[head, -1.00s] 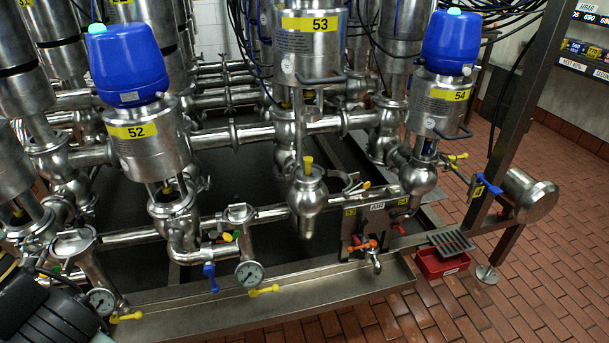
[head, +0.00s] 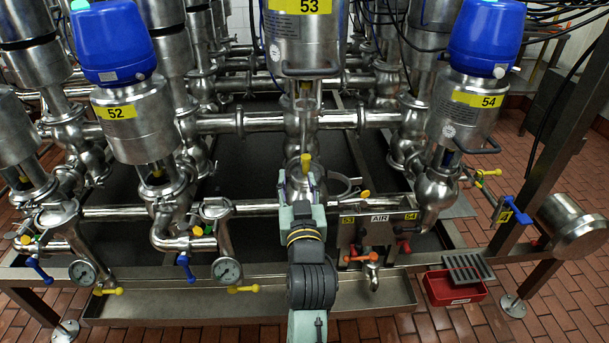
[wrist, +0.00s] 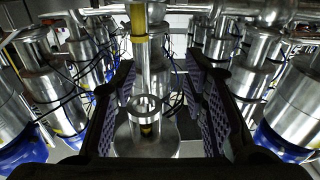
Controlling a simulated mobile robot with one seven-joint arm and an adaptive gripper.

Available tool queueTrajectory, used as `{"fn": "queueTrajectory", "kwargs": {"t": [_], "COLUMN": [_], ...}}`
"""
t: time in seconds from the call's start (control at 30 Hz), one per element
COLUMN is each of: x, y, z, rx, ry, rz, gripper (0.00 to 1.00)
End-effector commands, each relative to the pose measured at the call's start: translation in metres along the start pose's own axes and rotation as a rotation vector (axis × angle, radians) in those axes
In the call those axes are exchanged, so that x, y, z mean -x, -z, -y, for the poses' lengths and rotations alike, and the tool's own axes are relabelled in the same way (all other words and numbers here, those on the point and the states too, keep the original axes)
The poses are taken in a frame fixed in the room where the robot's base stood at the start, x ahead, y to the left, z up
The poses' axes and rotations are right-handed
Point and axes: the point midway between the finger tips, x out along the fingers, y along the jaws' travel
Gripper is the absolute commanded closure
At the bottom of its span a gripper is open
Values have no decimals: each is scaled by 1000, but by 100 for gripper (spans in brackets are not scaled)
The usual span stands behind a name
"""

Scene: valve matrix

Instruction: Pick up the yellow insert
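The yellow insert (head: 306,162) stands upright below the valve marked 53 (head: 300,40), in the open top of a steel fitting. In the wrist view, which looks upside down, the yellow insert (wrist: 139,22) shows near the top, in line with a thin steel rod. My gripper (head: 303,186) is in front of that fitting, just below the insert in the head view. In the wrist view my gripper (wrist: 160,68) is open, with dark fingers and purple ridged pads, and nothing is held. The rod shows between the fingers. My arm hides much of the fitting.
A steel ring clamp (head: 340,186) juts out right of the insert. The AIR panel (head: 380,228) with red and orange handles stands right of my arm. Gauges (head: 226,270) are at left. A red bin (head: 455,287) lies at right.

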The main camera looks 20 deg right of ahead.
Motion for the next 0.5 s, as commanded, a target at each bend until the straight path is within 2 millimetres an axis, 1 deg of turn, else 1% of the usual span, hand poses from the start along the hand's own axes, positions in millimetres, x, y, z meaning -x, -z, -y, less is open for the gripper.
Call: {"fn": "queueTrajectory", "kwargs": {"t": [0.03,0.1,0.17,0.4,0.5], "x": [3,4,2,-35,-46], "y": [-9,-16,-18,-17,-18], "z": [-12,-21,-24,-26,-27], "rx": [-1,-1,-1,-1,0], "ry": [-23,-38,-44,-44,-45], "rz": [22,40,48,48,47], "gripper": [60,60,60,60,60]}}
